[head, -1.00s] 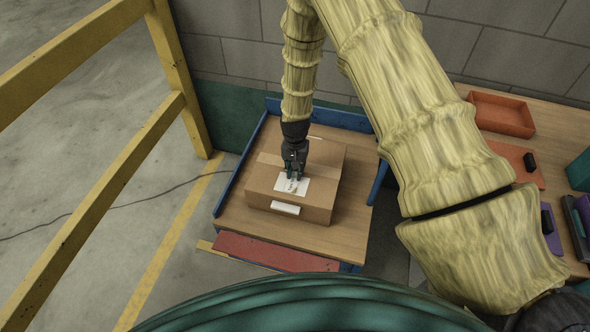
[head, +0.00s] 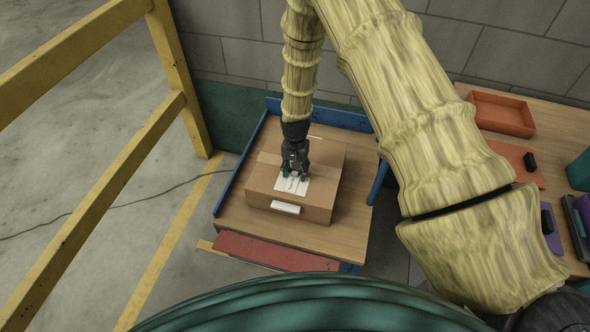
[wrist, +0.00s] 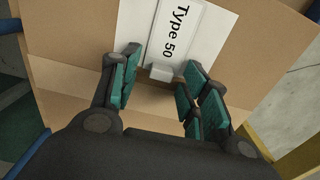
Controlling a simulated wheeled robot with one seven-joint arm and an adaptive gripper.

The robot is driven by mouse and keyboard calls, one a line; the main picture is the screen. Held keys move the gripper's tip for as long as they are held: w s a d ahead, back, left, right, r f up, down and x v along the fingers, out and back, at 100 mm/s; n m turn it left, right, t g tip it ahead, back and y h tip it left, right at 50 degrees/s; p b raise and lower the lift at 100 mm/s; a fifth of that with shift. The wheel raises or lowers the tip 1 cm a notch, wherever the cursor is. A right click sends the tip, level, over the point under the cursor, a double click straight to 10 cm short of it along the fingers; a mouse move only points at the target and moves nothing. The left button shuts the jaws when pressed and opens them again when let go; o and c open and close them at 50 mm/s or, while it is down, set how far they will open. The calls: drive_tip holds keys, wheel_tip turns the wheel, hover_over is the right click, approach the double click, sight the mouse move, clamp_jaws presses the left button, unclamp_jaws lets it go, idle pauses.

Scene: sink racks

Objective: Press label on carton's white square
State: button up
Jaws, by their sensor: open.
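The brown carton (head: 322,197) stands upright on a wooden-topped bench, with a white square (head: 284,187) on its top. In the wrist view a label (wrist: 174,36) printed "Type 50", with a small grey-white tab (wrist: 161,72) at its near end, lies over the white square (wrist: 211,42). The label looks flat and within the square's visible part; its far end is cut off by the picture. My gripper (head: 295,177) points down just above the carton top. In the wrist view its fingers (wrist: 158,85) are open either side of the tab, with gaps showing.
A blue rail (head: 240,166) edges the wooden bench top (head: 350,225), with a red strip (head: 275,252) at the front. A yellow railing (head: 178,110) stands left. A side table at right holds an orange tray (head: 502,114) and other items.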

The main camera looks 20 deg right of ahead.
drive_tip(key=shift+r, duration=0.1)
wheel_tip(320, 180, up, 12)
idle(0.6)
